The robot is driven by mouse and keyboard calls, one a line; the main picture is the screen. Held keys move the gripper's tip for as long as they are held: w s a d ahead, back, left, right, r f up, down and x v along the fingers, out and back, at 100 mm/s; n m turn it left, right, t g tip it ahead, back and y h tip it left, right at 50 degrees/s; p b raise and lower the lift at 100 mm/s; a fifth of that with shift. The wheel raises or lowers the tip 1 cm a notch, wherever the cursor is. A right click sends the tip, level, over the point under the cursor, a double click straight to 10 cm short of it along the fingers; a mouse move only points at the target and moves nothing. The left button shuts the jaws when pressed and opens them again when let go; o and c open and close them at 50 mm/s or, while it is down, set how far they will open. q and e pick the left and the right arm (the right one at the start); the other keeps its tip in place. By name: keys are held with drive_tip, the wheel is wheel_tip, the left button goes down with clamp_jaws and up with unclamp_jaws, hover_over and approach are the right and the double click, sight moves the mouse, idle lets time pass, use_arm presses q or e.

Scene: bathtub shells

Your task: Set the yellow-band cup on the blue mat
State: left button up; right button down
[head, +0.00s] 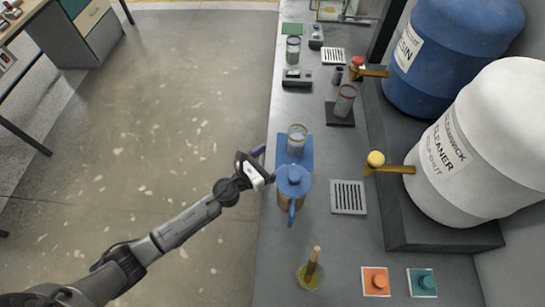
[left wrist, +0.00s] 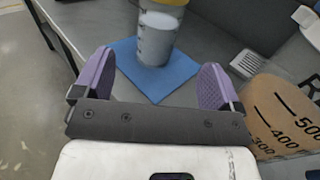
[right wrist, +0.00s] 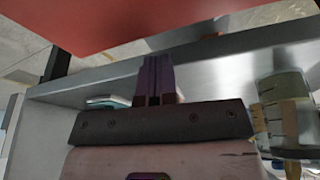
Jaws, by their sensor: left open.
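The yellow-band cup (head: 297,138) is a clear cup with pale contents. It stands upright on the blue mat (head: 281,149). In the left wrist view the cup (left wrist: 157,35) stands on the mat (left wrist: 165,88), its yellow band at the top edge of the picture. My left gripper (head: 262,163) is open and empty beside the mat's near left side. In the left wrist view its purple fingers (left wrist: 158,88) are spread, with the cup beyond them and apart from them. My right gripper (right wrist: 154,75) has its fingers together with nothing visible between them; it is not in the head view.
A blue-lidded jug (head: 293,182) stands close to the mat's near edge and my left gripper. A red-band cup (head: 345,100) stands on a dark pad. A drain grate (head: 348,197), white barrel (head: 480,150) and yellow-knobbed tap (head: 377,160) are to the right.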

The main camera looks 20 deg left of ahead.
use_arm(q)
drive_tip(key=shift+s+a, duration=0.15)
drive_tip(key=shift+s, duration=0.15)
drive_tip(key=shift+s+r+n+y, duration=0.1)
drive_tip(key=shift+n+y, duration=0.2)
drive_tip(key=shift+n, duration=0.3)
drive_tip(key=s+a+f+n+g+y, duration=0.1)
drive_tip(key=s+a+n+g+y, duration=0.3)
drive_tip(key=n, duration=0.9)
drive_tip(key=s+a+f+n+y, duration=0.1)
drive_tip(key=s+a+n+y, duration=0.1)
drive_tip(key=s+n+y, duration=0.65)
drive_tip(key=s+d+f+n+g+h, duration=0.1)
drive_tip(key=s+d+n+g+h, duration=0.1)
drive_tip(key=s+n, duration=0.6)
drive_tip(key=s+d+f+n+g+h, duration=0.1)
drive_tip(key=s+n+g+h, duration=0.3)
drive_tip(key=s+n+g, duration=0.2)
drive_tip(key=s+n, duration=0.2)
drive_tip(key=s, duration=0.2)
drive_tip(key=shift+s+d+g, duration=0.35)
drive_tip(key=shift+s+g, duration=0.05)
